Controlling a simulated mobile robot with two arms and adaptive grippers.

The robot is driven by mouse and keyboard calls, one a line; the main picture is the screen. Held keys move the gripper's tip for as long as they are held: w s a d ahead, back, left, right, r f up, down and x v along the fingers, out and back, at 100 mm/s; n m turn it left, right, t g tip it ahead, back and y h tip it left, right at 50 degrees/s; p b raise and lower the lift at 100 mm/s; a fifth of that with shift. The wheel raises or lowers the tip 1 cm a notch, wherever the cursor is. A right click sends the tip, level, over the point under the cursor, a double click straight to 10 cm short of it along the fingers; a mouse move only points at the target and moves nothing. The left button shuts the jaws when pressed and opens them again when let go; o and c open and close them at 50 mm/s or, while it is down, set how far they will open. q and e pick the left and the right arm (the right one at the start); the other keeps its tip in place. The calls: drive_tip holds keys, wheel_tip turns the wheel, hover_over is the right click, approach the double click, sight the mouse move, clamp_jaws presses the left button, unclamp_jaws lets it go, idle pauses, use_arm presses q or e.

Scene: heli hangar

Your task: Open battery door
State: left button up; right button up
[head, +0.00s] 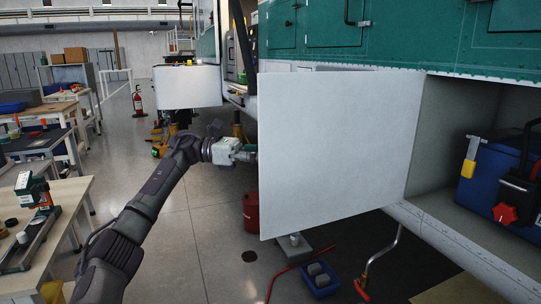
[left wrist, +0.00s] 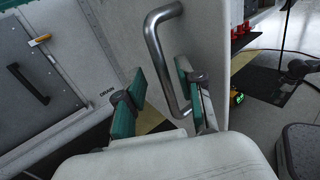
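The white battery door (head: 340,150) stands swung open in the head view, its right edge by the open compartment (head: 450,190). A blue battery (head: 490,180) sits inside. My left gripper (head: 247,157) is at the door's left edge, its fingers partly hidden behind the panel. In the left wrist view, the metal door handle (left wrist: 158,58) lies between the two green-padded fingers of my left gripper (left wrist: 160,68). The fingers are spread apart, with a gap on the left; I cannot tell whether the right finger touches the handle. My right gripper is not in view.
A red bucket (head: 250,212) stands on the floor behind the door's left edge. A blue tray (head: 321,282) and a red hose (head: 283,271) lie below the door. A workbench (head: 70,200) stands at the left. The floor between bench and door is clear.

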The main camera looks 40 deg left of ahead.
use_arm(q)
drive_tip(key=v, duration=1.1)
